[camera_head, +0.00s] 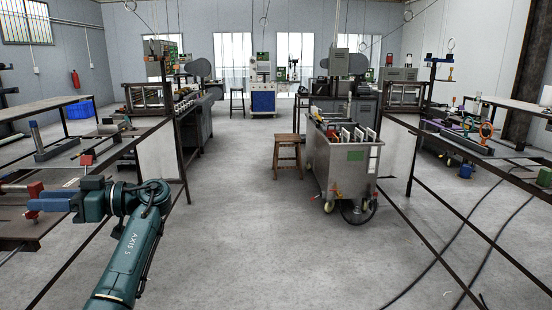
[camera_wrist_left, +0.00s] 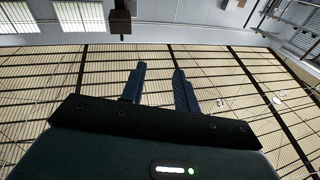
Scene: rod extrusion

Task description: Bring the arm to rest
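My left arm comes in from the lower left of the head view. Its gripper (camera_head: 68,201) is held out to the left, in front of the dark bench frame on that side. In the left wrist view the two dark blue fingers of this gripper (camera_wrist_left: 159,82) stand apart with nothing between them. Behind them that view shows a slatted, ceiling-like surface. My right arm and right gripper are not in view.
A steel wheeled cart (camera_head: 345,166) stands right of centre with a wooden stool (camera_head: 288,153) beside it. Red clamp-like parts (camera_head: 36,189) show close to my left gripper. Cables (camera_head: 440,262) lie on the floor at right. The grey floor (camera_head: 245,240) in the middle is clear.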

